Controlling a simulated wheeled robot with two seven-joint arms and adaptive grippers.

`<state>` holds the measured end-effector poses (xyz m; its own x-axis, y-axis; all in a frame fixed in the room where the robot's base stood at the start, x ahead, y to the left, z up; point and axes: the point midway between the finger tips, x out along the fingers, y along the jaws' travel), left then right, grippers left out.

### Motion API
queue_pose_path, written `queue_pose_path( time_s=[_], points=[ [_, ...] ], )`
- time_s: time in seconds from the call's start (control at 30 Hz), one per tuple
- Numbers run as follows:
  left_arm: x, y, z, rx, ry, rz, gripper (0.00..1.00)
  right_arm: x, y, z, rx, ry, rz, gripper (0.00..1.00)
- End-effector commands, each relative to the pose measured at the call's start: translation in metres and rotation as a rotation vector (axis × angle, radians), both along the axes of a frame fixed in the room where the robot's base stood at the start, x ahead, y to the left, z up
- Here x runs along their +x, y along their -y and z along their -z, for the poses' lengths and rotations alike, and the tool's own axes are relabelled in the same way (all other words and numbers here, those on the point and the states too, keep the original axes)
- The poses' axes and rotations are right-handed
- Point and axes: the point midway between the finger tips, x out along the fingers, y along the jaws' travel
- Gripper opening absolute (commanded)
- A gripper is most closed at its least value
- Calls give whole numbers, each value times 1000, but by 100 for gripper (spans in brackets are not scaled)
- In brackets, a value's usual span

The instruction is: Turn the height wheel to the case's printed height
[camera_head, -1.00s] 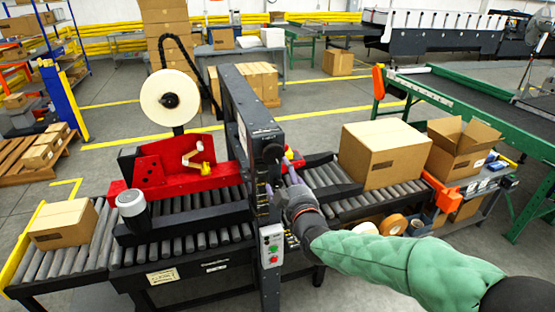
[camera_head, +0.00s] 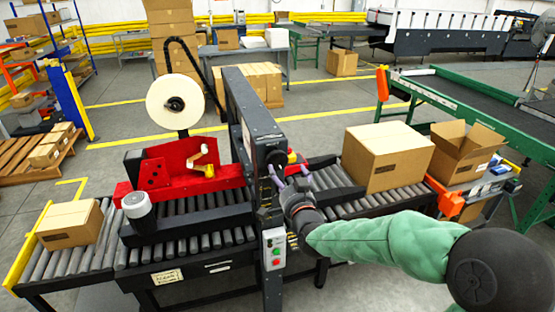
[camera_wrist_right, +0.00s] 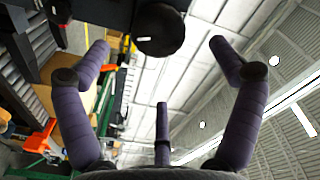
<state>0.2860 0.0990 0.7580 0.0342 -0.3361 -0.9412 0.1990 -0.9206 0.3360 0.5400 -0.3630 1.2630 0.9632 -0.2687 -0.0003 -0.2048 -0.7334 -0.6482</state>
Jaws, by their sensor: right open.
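The dark height wheel (camera_head: 274,157) sits on the side of the black upright column of the case-sealing machine (camera_head: 248,115). In the right wrist view the round dark wheel (camera_wrist_right: 160,28) shows at the top, beyond the fingers. My right gripper (camera_head: 280,182) is just below and in front of the wheel. Its purple fingers (camera_wrist_right: 160,60) are spread wide, with nothing between them, and appear apart from the wheel. A closed cardboard case (camera_head: 388,158) stands on the rollers right of the column. Its printing is too small to read. My left gripper is out of view.
A smaller carton (camera_head: 70,223) lies on the left rollers. An open carton (camera_head: 465,150) stands at the right, beside the green conveyor (camera_head: 480,105). A button box (camera_head: 274,249) is on the column below my right gripper. A tape roll (camera_head: 175,102) stands above the red tape head.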

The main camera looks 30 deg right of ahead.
Motion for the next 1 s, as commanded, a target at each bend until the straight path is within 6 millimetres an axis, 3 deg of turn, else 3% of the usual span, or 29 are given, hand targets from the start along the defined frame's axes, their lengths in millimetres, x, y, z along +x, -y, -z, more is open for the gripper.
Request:
queue_pose_path(
  time_s=[0.5, 0.73, 1.0],
  points=[
    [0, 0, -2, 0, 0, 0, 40, 73, 20, 1, -2, -1, -1, 93],
    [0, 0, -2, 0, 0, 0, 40, 88, 25, 0, -2, 0, 1, 93],
    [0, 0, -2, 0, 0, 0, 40, 90, 25, 0, -3, -1, 0, 93]
  ],
)
